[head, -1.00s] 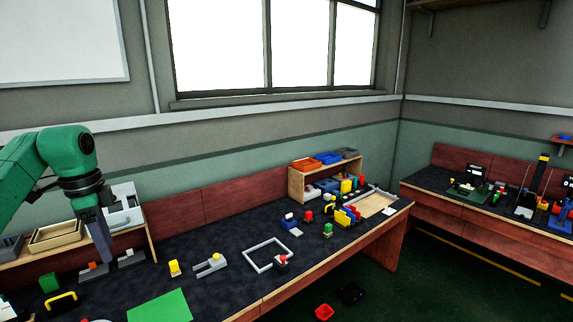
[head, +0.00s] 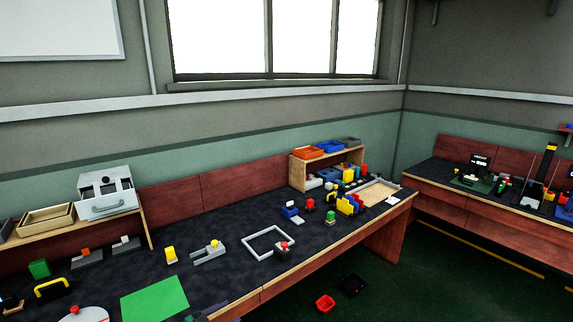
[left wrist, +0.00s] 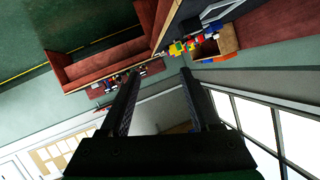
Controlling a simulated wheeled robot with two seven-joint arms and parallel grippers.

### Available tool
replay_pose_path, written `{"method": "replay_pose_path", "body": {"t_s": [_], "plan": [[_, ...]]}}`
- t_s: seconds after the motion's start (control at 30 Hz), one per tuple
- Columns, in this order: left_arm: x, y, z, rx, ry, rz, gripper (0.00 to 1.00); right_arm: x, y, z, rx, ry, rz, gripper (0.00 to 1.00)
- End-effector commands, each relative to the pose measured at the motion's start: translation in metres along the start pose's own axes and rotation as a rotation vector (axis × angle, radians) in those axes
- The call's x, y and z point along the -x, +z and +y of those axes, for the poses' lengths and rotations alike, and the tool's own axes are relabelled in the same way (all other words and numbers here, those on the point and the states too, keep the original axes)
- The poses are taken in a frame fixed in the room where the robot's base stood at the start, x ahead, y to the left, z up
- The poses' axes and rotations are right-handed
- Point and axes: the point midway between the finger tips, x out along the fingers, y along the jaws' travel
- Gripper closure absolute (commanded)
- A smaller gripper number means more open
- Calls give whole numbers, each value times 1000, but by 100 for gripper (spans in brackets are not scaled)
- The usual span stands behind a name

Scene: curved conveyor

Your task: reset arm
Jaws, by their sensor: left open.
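My left gripper (left wrist: 160,74) shows in the left wrist view, with two dark fingers spread apart and nothing between them. It is open and empty, and the view past it is tilted across the room, with benches and windows. In the head view no clear gripper shows; only a small dark green piece is at the bottom edge, and I cannot tell what it is. My right gripper is in neither view.
The dark bench (head: 215,275) bears a green mat (head: 155,298), a grey square frame (head: 268,243), a yellow block (head: 171,255) and several coloured parts. A grey box (head: 108,192) stands on the left shelf.

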Motion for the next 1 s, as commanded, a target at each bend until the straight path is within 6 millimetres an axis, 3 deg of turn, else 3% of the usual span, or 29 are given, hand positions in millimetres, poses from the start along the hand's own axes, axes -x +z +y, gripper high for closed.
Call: {"method": "replay_pose_path", "body": {"t_s": [0.03, 0.2, 0.27, 0.4, 0.5, 0.6, 0.7, 0.8, 1.0], "plan": [[5, 50, 20, 65, -58, -66, 37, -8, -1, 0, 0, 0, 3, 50], [52, 189, 85, 229, -200, -341, 37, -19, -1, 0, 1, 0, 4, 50], [74, 231, 115, 282, -223, -445, 37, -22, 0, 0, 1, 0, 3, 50], [137, 315, 194, 398, -235, -692, 37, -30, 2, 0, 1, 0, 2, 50], [189, 361, 259, 481, -213, -866, 37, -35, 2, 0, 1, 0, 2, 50], [238, 390, 320, 556, -173, -1018, 37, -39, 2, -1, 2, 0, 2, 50], [274, 403, 362, 608, -137, -1118, 37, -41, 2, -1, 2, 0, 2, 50], [290, 406, 380, 631, -118, -1161, 37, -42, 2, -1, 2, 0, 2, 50], [292, 406, 382, 632, -115, -1166, 37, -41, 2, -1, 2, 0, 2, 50]]}}
